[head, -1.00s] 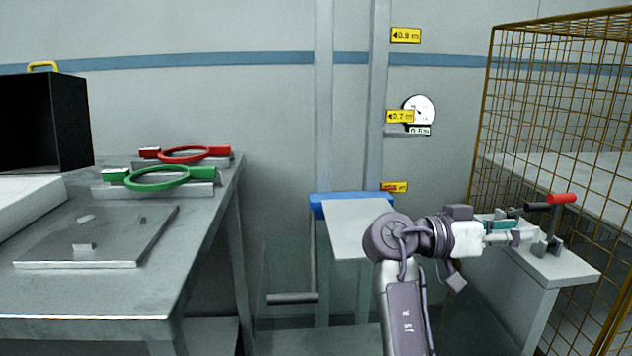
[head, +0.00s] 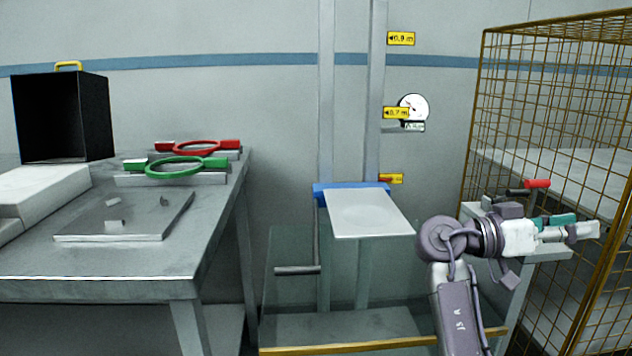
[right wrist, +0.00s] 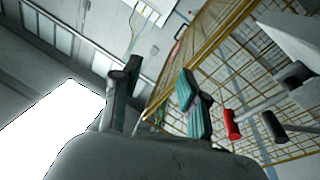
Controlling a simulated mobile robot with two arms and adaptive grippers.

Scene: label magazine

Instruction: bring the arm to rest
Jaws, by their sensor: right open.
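My right arm comes up from the bottom right of the head view. Its gripper (head: 582,230) points right, in front of the small grey stand (head: 543,255) near the wire cage. In the right wrist view the two fingers (right wrist: 158,82) are apart, with nothing between them. A toggle clamp with a red handle (head: 537,184) is on the stand, behind the gripper in the head view. The red handle also shows in the right wrist view (right wrist: 232,125), right of the fingers and apart from them. My left gripper is not in view.
A wire cage (head: 487,110) stands at right. A lift with a white plate (head: 370,214) and blue edge is in the middle. A steel table (head: 60,280) at left holds a black box (head: 62,118), red ring (head: 197,148), green ring (head: 175,166) and metal plate (head: 85,228).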

